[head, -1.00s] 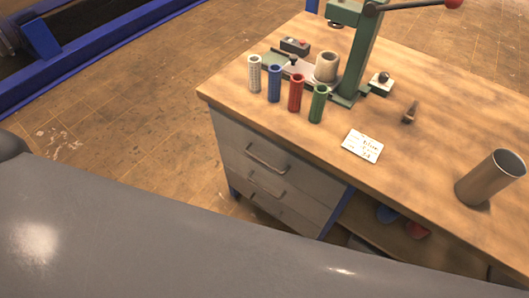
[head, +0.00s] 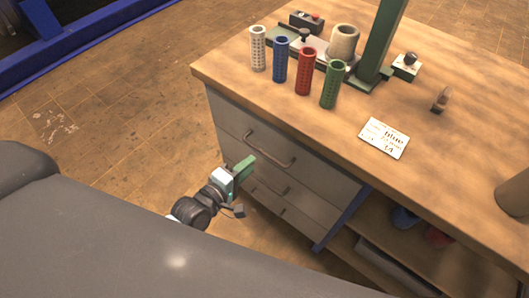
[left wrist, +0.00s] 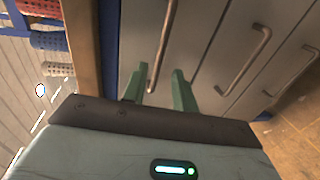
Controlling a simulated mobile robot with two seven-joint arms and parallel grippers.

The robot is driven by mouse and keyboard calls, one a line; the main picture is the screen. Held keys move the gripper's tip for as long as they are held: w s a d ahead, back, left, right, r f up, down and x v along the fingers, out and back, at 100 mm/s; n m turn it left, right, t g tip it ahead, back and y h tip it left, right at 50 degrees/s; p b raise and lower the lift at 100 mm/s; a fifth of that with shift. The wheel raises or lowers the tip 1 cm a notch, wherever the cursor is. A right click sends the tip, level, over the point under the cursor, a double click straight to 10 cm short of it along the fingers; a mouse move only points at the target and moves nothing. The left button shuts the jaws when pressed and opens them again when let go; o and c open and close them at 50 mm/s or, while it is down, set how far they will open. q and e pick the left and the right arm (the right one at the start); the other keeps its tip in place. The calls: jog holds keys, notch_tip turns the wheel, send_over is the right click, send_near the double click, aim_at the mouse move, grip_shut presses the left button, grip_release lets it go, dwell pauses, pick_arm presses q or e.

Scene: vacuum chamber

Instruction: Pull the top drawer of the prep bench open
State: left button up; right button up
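The prep bench (head: 290,105) has a wooden top and a stack of grey drawers at its left end. The top drawer (head: 312,166) looks shut, its front flush with the bench. Its curved metal handle (head: 268,152) also shows in the left wrist view (left wrist: 163,48). My left gripper (head: 244,186) is in front of the drawers, below and left of that handle in the head view. In the left wrist view its green fingers (left wrist: 160,84) are apart, with the handle's lower end between their tips; I cannot tell whether they touch it. My right gripper is not in view.
Two lower drawer handles (head: 272,186) are close by. White, blue, red and green perforated tubes (head: 305,72) stand near the top's edge, beside a green press (head: 381,40) and a label card (head: 384,138). Open floor (head: 110,130) lies left of the bench.

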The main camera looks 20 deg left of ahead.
aim_at(264, 152)
pick_arm(q)
jog(key=shift+x, duration=3.85)
grip_shut()
